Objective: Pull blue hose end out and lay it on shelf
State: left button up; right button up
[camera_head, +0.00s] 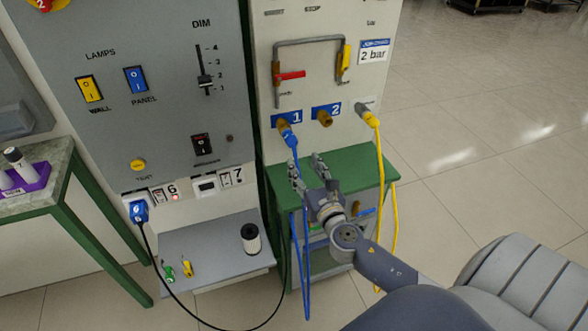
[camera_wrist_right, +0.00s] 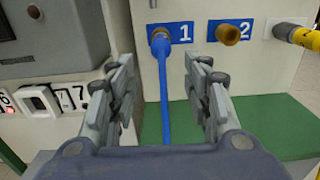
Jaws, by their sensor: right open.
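The blue hose (camera_head: 294,142) has its end at the brass port marked 1 on the pale panel and hangs down in front of the green-topped shelf (camera_head: 358,172). In the right wrist view the blue hose end (camera_wrist_right: 161,48) sits at port 1, and the hose runs down between the fingers. My right gripper (camera_head: 307,168) is open, below port 1 and in front of the panel. In the wrist view its fingers (camera_wrist_right: 164,85) stand on either side of the hose, apart from it. My left gripper is not in view.
The brass port 2 (camera_head: 325,118) is empty. A yellow hose (camera_head: 379,150) is at the port on the right and hangs past the shelf's right side. A grey ledge (camera_head: 195,243) at left holds a dark-and-white cylinder (camera_head: 251,238). A black cable (camera_head: 160,265) loops below.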

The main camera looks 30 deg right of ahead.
aim_at(293, 144)
jog(key=shift+b+x, duration=0.55)
jog(key=shift+x, duration=5.5)
jog(key=shift+r, duration=0.15)
grip_shut()
jog(key=shift+s+a, duration=0.1)
jog(key=shift+s, duration=0.15)
jog(key=shift+s, duration=0.45)
jog(key=shift+s+a, duration=0.1)
jog(key=shift+s, duration=0.1)
